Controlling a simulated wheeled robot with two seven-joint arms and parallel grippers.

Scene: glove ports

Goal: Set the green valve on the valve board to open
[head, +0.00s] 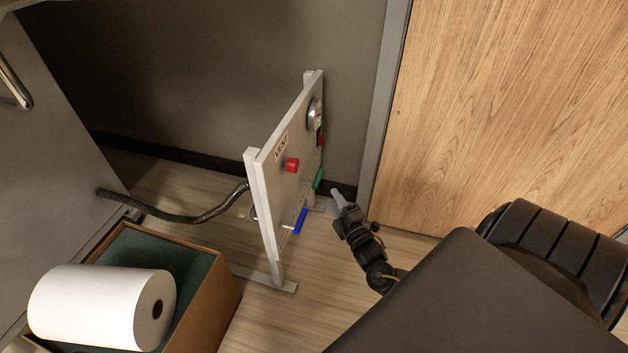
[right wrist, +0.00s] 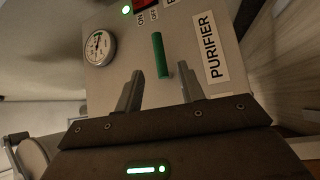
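The valve board (head: 272,193) is a pale upright panel on feet, seen edge-on in the head view. The green valve (head: 318,179) shows as a small green handle low on its far part. In the right wrist view the green valve handle (right wrist: 160,55) points along the picture's height, beside a PURIFIER label. My right gripper (head: 338,200) is just right of the board, facing it. In the right wrist view its two fingers (right wrist: 158,92) are apart with nothing between them, and the handle lies just beyond the gap. My left gripper is not in view.
The board also carries a blue handle (head: 301,220), a red knob (head: 292,165) and a gauge (right wrist: 99,47). A flexible hose (head: 185,217) runs to its back. A box (head: 214,309) with a paper roll (head: 95,307) stands at left. A wooden door (head: 510,110) is at right.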

